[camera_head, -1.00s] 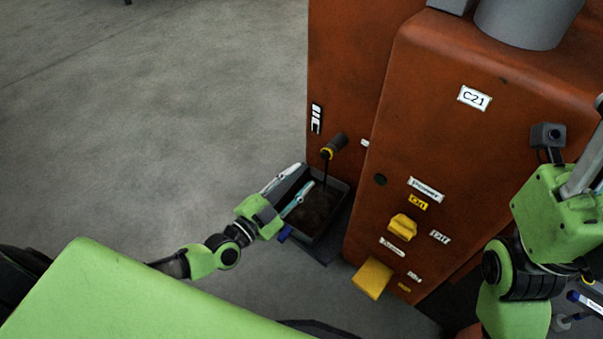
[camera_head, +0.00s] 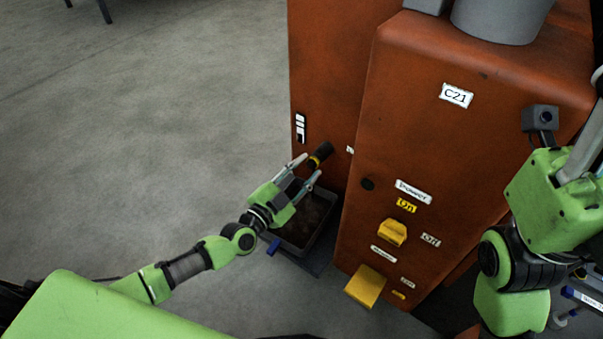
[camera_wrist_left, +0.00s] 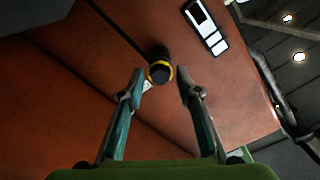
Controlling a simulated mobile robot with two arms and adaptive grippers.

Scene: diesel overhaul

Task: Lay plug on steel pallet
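The plug (camera_head: 322,155), a black cylinder with a yellow ring, sticks out of the orange-brown engine housing. It also shows in the left wrist view (camera_wrist_left: 160,68), just beyond my fingertips. My left gripper (camera_head: 310,166) is open and empty, its fingers pointing at the plug; contact cannot be made out. In the left wrist view the two fingertips (camera_wrist_left: 161,75) stand apart on either side of the line to the plug. My right gripper (camera_head: 582,152) is partly in view at the right edge, its fingertips cut off. I cannot make out a steel pallet.
A dark tray (camera_head: 325,233) with dark contents stands on the floor below the plug, against the housing. Yellow knobs (camera_head: 392,233) and labels sit on the panel to the right. The concrete floor (camera_head: 150,120) at left is clear.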

